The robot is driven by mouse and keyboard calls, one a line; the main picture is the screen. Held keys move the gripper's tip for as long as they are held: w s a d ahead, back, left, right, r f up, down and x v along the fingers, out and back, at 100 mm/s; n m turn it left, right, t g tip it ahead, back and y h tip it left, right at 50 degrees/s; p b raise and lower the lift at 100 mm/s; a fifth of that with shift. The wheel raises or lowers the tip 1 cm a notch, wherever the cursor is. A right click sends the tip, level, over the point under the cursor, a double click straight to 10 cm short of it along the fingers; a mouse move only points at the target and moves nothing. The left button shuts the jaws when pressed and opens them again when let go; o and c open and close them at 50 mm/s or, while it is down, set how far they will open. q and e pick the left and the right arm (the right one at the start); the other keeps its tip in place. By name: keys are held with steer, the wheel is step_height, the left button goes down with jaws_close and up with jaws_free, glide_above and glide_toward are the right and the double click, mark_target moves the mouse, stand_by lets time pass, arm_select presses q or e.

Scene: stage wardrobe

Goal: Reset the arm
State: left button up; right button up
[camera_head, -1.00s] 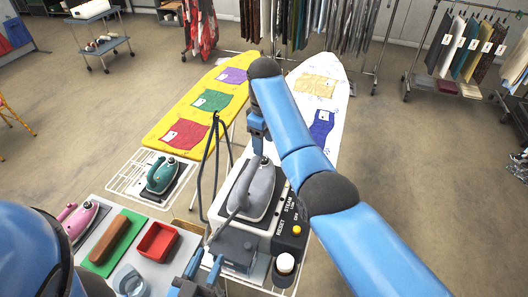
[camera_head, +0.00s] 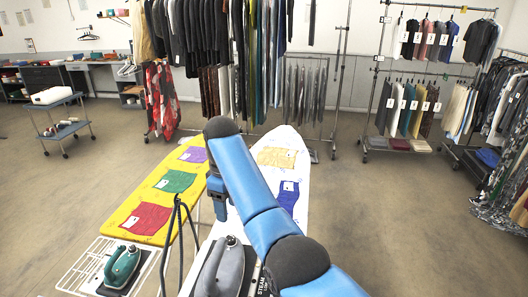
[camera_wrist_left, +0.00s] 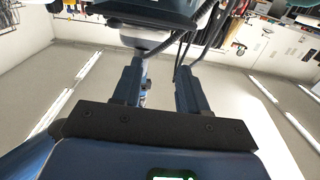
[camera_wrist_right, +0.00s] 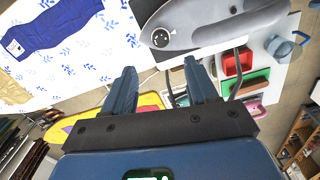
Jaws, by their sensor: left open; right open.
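My right arm reaches in from the bottom right of the head view, and its gripper (camera_head: 219,208) points down over the near part of the white ironing board (camera_head: 283,143). In the right wrist view its fingers (camera_wrist_right: 162,78) are apart with nothing between them. The grey steam iron (camera_head: 222,268) stands below and nearer in the head view, and its body (camera_wrist_right: 195,25) shows beyond the fingers in the right wrist view. My left gripper is outside the head view. In the left wrist view its fingers (camera_wrist_left: 160,88) are apart and empty.
A yellow ironing board (camera_head: 133,212) with cloth pieces stands to the left. A green iron (camera_head: 122,266) sits on a wire rack (camera_head: 80,270). Dark cables rise beside the grey iron. Clothes racks stand behind. The floor (camera_head: 400,210) at right is open.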

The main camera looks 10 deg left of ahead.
steer(key=w+a+r+m+t+y, duration=0.2)
steer(key=w+a+r+t+y, duration=0.15)
steer(key=w, duration=0.25)
steer(key=w+a+r+m+t+y, duration=0.2)
steer(key=w+a+r+t+y, duration=0.1)
steer(key=w+t, duration=0.2)
steer(key=s+d+f+m+t+y+b, duration=0.1)
steer(key=d+f+m+t, duration=0.1)
steer(key=d+f+t, duration=0.35)
steer(key=s+d+f+m+t+y+b, duration=0.1)
steer(key=s+d+f+m+t, duration=0.15)
steer(key=d+f, duration=0.6)
steer(key=s+d+f+m+t+h, duration=0.25)
steer(key=s+d, duration=0.65)
steer(key=d, duration=0.5)
steer(key=s+d+f+m+h+b, duration=0.1)
steer(key=s+d+f, duration=0.3)
steer(key=s, duration=0.6)
steer(key=s+d+f+m+h, duration=0.2)
steer(key=s+d+f+h, duration=0.1)
steer(key=s+d, duration=0.5)
steer(key=s+d+f+m+g+h+b, duration=0.1)
steer(key=s+d+f, duration=0.4)
steer(key=s, duration=0.8)
steer(key=shift+s+d+h+b, duration=0.35)
steer(key=shift+d+h, duration=0.15)
